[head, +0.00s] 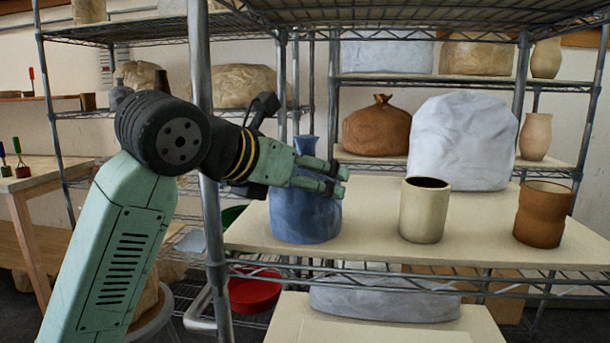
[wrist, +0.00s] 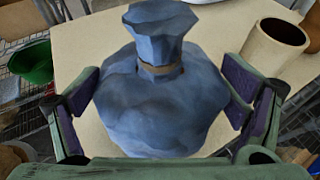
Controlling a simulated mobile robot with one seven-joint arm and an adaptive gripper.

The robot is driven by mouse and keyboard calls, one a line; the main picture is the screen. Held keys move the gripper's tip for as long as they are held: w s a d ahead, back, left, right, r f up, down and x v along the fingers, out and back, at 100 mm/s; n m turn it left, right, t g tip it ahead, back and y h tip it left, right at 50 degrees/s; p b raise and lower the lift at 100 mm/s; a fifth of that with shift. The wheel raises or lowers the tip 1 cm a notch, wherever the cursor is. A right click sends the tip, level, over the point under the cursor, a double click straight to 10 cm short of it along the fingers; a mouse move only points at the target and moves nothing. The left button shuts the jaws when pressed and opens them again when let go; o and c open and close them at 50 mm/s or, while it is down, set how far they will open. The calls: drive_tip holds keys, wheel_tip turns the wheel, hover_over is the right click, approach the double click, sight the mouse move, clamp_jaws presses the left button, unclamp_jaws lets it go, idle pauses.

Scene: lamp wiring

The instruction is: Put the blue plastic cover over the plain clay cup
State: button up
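The blue plastic cover (head: 305,222) stands upright on the shelf board, with a gathered, tied neck on top. In the wrist view the blue cover (wrist: 160,115) fills the middle, its neck pointing away from me. My gripper (head: 339,181) is level with the cover's upper part and hides some of it. In the wrist view my gripper (wrist: 163,92) is open, with one finger on each side of the cover and apparent gaps between. The plain clay cup (head: 425,212), cream and open-topped, stands uncovered to the right of the cover. The cup (wrist: 275,45) also shows at upper right in the wrist view.
A waisted brown pot (head: 543,215) stands right of the cup. A large whitish wrapped form (head: 462,140) and a brown tied bag (head: 377,128) stand behind. A shelf post (head: 208,200) rises at the left. Board (head: 370,245) is bare between cover and cup.

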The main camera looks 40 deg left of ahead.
drive_tip(key=shift+o, duration=0.6)
wheel_tip(320, 180, up, 10)
drive_tip(key=shift+r, duration=0.1)
drive_tip(key=shift+d, duration=0.1)
